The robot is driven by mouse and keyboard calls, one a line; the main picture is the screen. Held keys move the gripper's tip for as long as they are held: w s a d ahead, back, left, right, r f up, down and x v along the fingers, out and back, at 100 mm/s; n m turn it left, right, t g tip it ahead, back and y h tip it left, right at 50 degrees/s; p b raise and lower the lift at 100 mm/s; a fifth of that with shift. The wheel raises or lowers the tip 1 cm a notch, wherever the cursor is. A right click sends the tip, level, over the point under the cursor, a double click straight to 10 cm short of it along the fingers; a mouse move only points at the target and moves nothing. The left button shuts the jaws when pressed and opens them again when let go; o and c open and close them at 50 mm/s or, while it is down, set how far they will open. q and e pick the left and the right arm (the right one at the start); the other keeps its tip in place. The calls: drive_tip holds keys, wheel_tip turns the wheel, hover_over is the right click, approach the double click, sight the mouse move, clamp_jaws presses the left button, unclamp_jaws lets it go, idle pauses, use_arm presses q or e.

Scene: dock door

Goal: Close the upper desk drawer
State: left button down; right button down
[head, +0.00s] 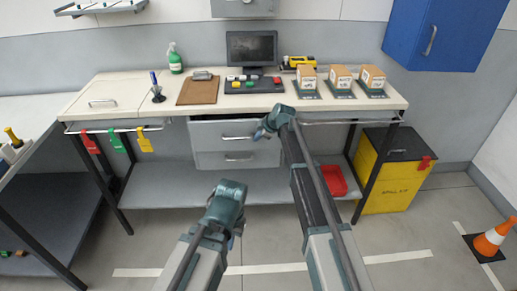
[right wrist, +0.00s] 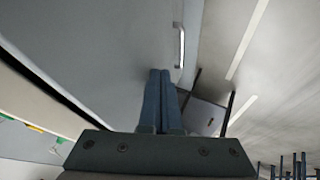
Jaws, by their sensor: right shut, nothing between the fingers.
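The upper desk drawer (head: 210,132) is under the middle of the workbench, with a pale bar handle (head: 237,138). Its front stands out beyond the lower drawer (head: 212,160), so it is partly open. My right gripper (head: 259,134) is shut and empty at the right part of the upper drawer front; whether it touches cannot be told. In the right wrist view the shut fingers (right wrist: 160,98) lie close to a grey panel (right wrist: 110,50) with a bar handle (right wrist: 180,45). My left gripper (head: 232,238) is low in front of the bench, its fingers mostly hidden by its wrist.
The workbench top (head: 130,95) carries a monitor (head: 251,48), a clipboard (head: 198,91) and several boxes. A red bin (head: 335,180) lies on the lower shelf (head: 170,188). A yellow spill-kit bin (head: 395,172) stands right. The floor before the bench is free.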

drive_tip(key=w, duration=0.4)
drive_tip(key=shift+w, duration=0.35)
drive_tip(key=shift+w+r, duration=0.1)
drive_tip(key=shift+w, duration=0.15)
drive_tip(key=shift+w, duration=0.1)
